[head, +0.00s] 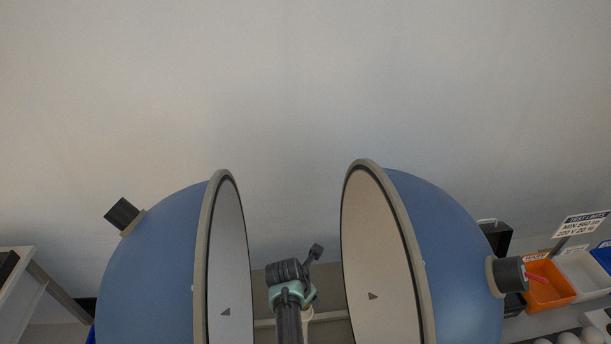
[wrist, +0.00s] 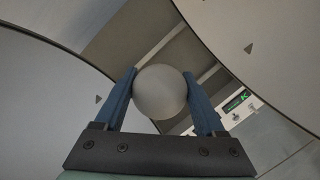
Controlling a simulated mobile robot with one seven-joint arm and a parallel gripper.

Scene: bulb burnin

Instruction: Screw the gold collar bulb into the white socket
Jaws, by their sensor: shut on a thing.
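In the wrist view, my gripper (wrist: 162,95) is shut on a round white bulb (wrist: 160,91), with one blue finger on each side of its globe. The bulb's collar is hidden behind the globe, so I cannot tell its colour. The white socket cannot be made out in either view; the bulb may cover it. I cannot tell whether the bulb touches a socket. In the head view, my arm reaches between the two halves of an open blue sphere, and my fingers are not clear there.
The left half (head: 150,275) and right half (head: 455,255) of the sphere stand close on both sides of my arm. At right are an orange bin (head: 548,285), a pale bin (head: 583,273) and a sign (head: 582,224). A green-lit display (wrist: 236,101) shows in the wrist view.

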